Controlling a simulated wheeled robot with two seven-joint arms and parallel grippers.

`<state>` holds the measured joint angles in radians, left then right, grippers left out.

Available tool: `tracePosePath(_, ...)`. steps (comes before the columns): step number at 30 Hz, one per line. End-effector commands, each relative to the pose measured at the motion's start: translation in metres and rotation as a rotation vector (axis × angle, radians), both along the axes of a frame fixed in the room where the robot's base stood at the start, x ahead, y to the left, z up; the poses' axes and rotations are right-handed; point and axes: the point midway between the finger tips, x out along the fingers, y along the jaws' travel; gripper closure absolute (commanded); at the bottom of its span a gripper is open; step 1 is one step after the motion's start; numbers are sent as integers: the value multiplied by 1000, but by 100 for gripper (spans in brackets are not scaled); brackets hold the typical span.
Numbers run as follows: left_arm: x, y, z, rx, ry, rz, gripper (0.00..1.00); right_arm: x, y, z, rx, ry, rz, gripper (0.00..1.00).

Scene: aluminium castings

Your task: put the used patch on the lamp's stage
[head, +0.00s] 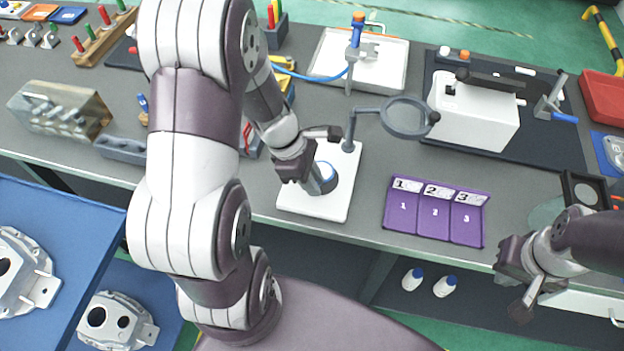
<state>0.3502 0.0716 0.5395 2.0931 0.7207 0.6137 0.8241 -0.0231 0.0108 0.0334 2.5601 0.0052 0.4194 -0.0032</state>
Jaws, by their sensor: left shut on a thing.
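The magnifier lamp has a round lens (405,117) on a grey arm and a white base (312,208) on the bench. A short round grey stage (326,181) with a pale, blue-edged top stands on this base. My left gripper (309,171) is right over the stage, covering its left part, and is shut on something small. I cannot make out the used patch; the gripper seems to hide it. Whether it touches the stage is unclear. My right gripper (523,300) hangs at the bench's front edge, lower right; its jaw opening is unclear.
A purple three-part holder marked 1, 2, 3 (434,232) lies right of the lamp base. A white machine (474,110) and a white tray (392,73) stand behind. Bare bench lies between base and holder.

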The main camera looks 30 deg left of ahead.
Motion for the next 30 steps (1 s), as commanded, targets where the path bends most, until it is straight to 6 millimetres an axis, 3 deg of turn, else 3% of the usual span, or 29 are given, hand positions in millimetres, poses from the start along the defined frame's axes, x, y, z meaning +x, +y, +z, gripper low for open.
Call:
tracePosePath(9,0,0,-4,0,-1,-1,100,0,0,-3,0,0,0,100)
tracePosePath(10,1,0,-3,1,-2,0,70,0,0,-2,0,0,0,100)
tracePosePath(12,1,0,-2,1,-2,0,55,0,0,-2,0,0,0,100)
tracePosePath(19,1,0,-2,1,-2,0,55,0,0,-2,0,0,0,100)
tracePosePath(23,1,2,9,1,-4,2,55,0,0,5,0,0,0,100)
tracePosePath(30,-4,26,67,3,-7,2,55,0,0,18,0,0,0,100)
